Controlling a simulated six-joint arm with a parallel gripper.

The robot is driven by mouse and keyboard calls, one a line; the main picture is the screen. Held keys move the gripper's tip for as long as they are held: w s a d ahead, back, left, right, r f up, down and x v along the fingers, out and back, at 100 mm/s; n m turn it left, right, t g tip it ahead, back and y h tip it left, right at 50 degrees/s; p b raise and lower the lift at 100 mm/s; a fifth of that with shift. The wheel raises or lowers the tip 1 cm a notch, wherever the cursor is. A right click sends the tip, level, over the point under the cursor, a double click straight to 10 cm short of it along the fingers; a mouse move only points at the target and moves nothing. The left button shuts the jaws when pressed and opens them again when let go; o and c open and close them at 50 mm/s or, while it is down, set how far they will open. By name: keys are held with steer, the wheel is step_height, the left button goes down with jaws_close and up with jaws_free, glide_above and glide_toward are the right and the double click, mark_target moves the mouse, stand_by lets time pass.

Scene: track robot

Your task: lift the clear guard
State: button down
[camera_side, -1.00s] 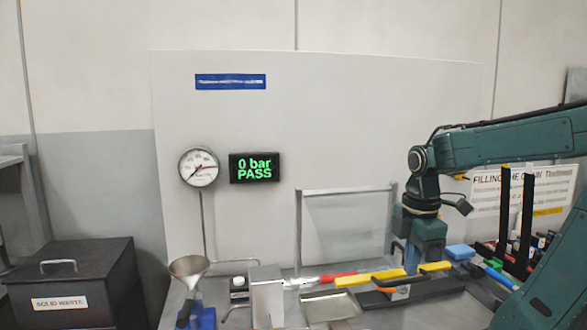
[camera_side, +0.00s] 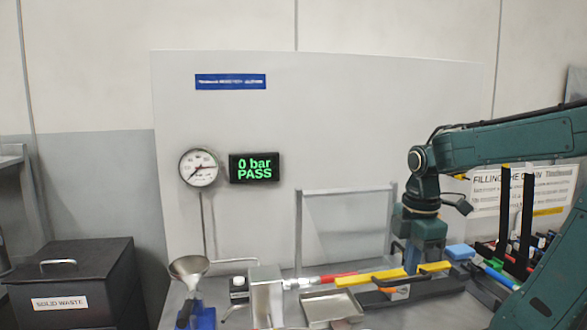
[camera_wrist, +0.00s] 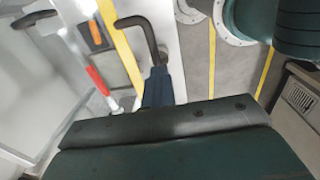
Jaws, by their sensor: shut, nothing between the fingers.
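The clear guard (camera_side: 345,232) is a see-through panel in a grey frame. It stands upright behind the bench items, left of my arm in the side view. My gripper (camera_side: 411,268) points down at the right of the guard, by a yellow bar (camera_side: 380,276). Its blue fingers (camera_wrist: 158,88) are shut and empty. In the wrist view a bent black handle (camera_wrist: 146,34) shows just beyond the fingertips; I cannot tell whether they touch it or what it belongs to.
A metal tray (camera_side: 331,308), a steel block (camera_side: 266,298) and a funnel (camera_side: 188,268) stand to the left. A gauge (camera_side: 199,167) and a display (camera_side: 254,167) reading "0 bar PASS" hang on the panel behind. Black posts (camera_side: 503,215) rise at the right.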

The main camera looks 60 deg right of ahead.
steer(key=c, duration=1.5)
jaws_free()
step_height(320, 180, up, 14)
steer(key=shift+s+a+f, duration=0.15)
steer(key=shift+s+a, duration=0.15)
